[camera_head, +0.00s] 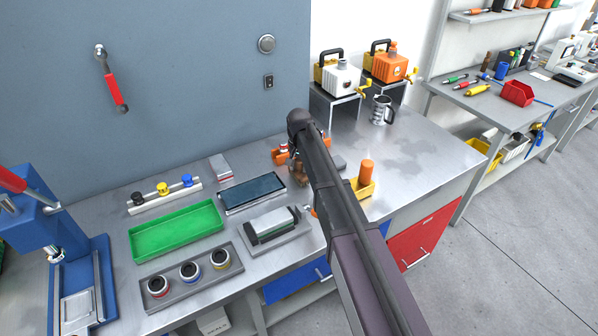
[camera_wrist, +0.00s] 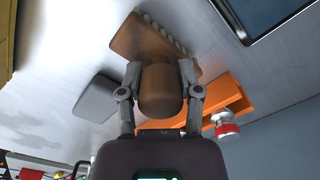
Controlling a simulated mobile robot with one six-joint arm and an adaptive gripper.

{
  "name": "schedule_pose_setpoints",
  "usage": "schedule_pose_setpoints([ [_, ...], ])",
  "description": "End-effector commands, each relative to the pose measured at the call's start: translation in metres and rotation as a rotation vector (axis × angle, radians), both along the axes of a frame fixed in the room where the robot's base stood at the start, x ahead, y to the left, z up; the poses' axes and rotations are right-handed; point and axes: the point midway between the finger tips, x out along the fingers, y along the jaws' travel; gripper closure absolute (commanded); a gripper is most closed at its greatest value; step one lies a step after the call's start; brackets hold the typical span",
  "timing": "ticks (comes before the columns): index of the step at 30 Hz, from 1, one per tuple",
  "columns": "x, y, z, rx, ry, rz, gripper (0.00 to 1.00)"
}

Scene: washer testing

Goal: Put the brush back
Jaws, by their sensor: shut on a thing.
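The brush shows in the wrist view as a brown round handle (camera_wrist: 160,92) with a wide brown head (camera_wrist: 138,42) that has a notched, pale edge. My gripper (camera_wrist: 159,80) is shut on the handle, one finger on each side. In the head view a small brown part of the brush (camera_head: 300,172) shows beside my arm, low over the bench; my gripper is mostly hidden there. I cannot tell whether the brush touches the bench. An orange holder (camera_head: 280,156) stands just beside it, and also shows in the wrist view (camera_wrist: 228,94) close to my right finger.
A red-and-white small item (camera_wrist: 225,126) is by the orange holder. A grey block (camera_wrist: 97,98) lies on the other side. A yellow tray (camera_head: 364,188) with an orange cylinder, a dark tablet-like panel (camera_head: 252,192) and a green tray (camera_head: 176,230) are nearby.

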Motion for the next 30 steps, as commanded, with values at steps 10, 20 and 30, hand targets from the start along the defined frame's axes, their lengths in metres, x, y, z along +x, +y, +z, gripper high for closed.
schedule_pose_setpoints([
  [10,0.0001,-0.0005,-0.0034,0.0,0.0,-0.001,0.93],
  [20,0.0002,-0.0007,-0.0063,0.0,0.0,-0.001,0.31],
  [30,0.0003,-0.001,-0.0063,0.0,0.0,-0.001,0.2],
])
